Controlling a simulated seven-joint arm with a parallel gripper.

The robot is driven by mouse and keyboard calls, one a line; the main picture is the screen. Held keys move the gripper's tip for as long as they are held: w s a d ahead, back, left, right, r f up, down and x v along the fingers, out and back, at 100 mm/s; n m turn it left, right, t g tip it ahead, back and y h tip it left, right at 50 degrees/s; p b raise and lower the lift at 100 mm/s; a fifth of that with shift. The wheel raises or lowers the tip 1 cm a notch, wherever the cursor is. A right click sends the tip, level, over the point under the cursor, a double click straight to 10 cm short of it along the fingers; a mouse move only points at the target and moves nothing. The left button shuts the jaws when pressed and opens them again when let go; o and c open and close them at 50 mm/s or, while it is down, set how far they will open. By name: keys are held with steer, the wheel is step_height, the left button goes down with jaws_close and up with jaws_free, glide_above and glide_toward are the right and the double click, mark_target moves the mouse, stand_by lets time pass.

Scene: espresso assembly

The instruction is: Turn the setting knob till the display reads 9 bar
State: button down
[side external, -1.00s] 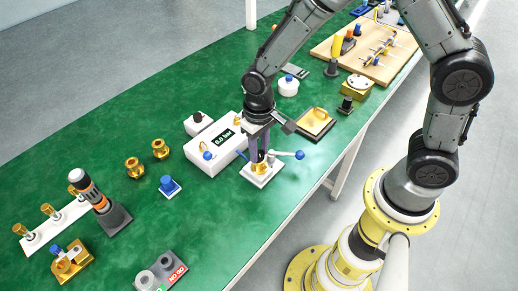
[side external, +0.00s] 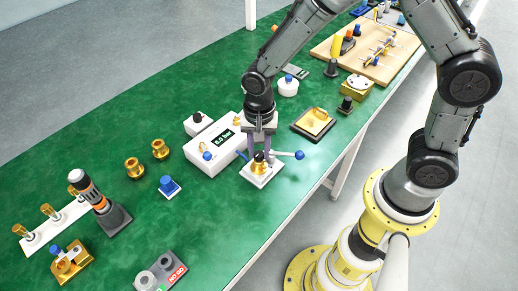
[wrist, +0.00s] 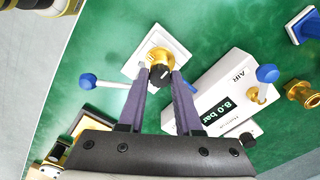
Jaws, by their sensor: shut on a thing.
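The setting knob (wrist: 160,73) is black with a white mark and sits on a brass body (side external: 259,168) on a square white plate (side external: 254,179). My gripper (wrist: 160,77) points down over it, shut on the knob with one finger on each side. In the side view my gripper (side external: 260,155) hides part of the knob. The display (side external: 223,137) is on a white box (side external: 212,158) left of the knob and reads 8.0 bar. It also reads 8.0 bar in the wrist view (wrist: 217,111).
A blue-ended lever (side external: 299,154) sticks out right of the knob. Another blue ball (side external: 207,155) is at the white box. A brown tray (side external: 314,124) lies to the right, and a small blue-topped part (side external: 168,185) to the left. The green table (side external: 215,225) in front is clear.

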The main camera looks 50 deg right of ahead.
mark_target(259, 154)
steer(key=shift+m, duration=0.7)
steer(key=shift+m, duration=0.3)
steer(key=c, duration=0.6)
jaws_free()
step_height(259, 154, up, 14)
steer(key=shift+f, duration=0.1)
steer(key=shift+d, duration=0.1)
